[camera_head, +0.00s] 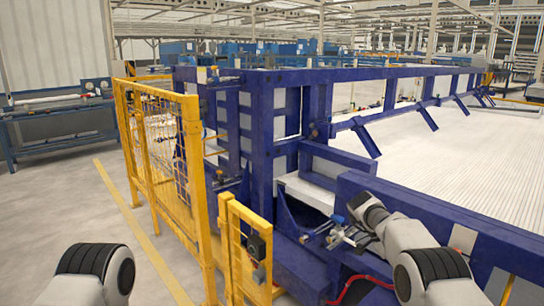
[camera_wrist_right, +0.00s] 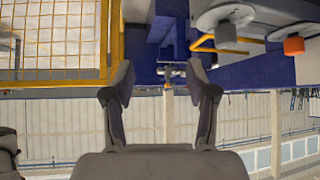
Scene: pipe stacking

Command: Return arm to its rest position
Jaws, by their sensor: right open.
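My right gripper (camera_wrist_right: 160,84) is open in the right wrist view, its two dark fingers apart with nothing held between them. In the head view my right arm reaches in from the lower right, beside the blue machine frame (camera_head: 262,130). I cannot make out its fingers clearly there. Only a rounded link of my left arm shows at the lower left of the head view. My left gripper is out of view.
A yellow mesh fence (camera_head: 163,150) and a low yellow gate (camera_head: 232,240) stand left of the blue frame. White pipes (camera_head: 470,145) lie in a wide bed at the right. A blue bench (camera_head: 60,115) stands far left. The floor (camera_head: 60,205) between bench and fence is clear.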

